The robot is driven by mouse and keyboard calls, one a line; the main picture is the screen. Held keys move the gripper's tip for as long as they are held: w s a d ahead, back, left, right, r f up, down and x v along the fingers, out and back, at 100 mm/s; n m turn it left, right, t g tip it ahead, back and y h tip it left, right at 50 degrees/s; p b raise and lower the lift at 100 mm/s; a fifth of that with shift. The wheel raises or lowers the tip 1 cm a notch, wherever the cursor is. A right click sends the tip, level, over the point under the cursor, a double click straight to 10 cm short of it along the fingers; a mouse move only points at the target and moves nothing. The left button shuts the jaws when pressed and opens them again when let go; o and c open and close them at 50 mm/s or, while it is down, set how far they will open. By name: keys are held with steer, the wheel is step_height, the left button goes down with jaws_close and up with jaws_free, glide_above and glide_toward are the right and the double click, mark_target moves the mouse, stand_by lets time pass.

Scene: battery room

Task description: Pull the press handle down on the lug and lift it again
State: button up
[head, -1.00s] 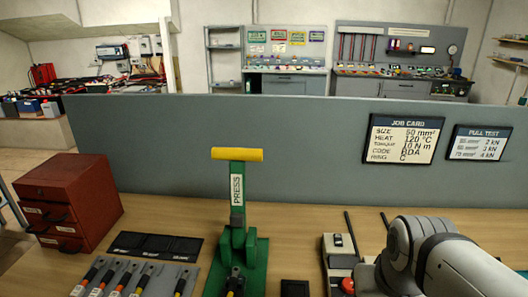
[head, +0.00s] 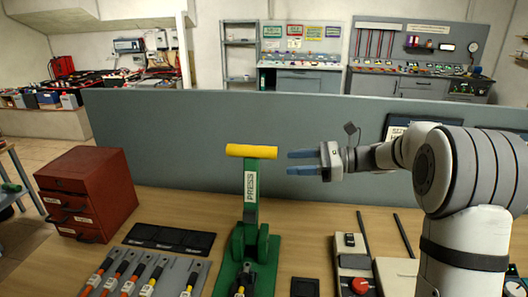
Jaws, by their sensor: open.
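The green press (head: 249,220) stands upright on the bench, with a label reading PRESS on its lever. Its yellow handle (head: 251,152) is a horizontal bar at the top, in the raised position. My gripper (head: 290,163) is to the right of the handle at about its height, with two blue fingers pointing left. The fingers are open and empty, apart from the handle by a small gap in the picture. A dark part with an orange-yellow band (head: 241,284) lies at the press's base; I cannot tell whether a lug is in it.
A red drawer cabinet (head: 86,194) stands at the left. A rack of cables (head: 139,275) lies in front of it, with a black tray (head: 169,238) behind. A device with a red button (head: 360,284) is at the right. A grey partition (head: 200,130) runs behind the bench.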

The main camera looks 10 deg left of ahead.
mark_target(269, 153)
steer(key=shift+m+y, duration=0.6)
steer(key=shift+y, duration=0.1)
steer(key=a, duration=0.2)
steer(key=w+a+p, duration=0.1)
steer(key=a, duration=0.2)
steer(key=w+a, duration=0.1)
steer(key=a, duration=0.2)
steer(key=shift+r+p, duration=0.3)
steer(key=shift+p, duration=0.05)
jaws_close()
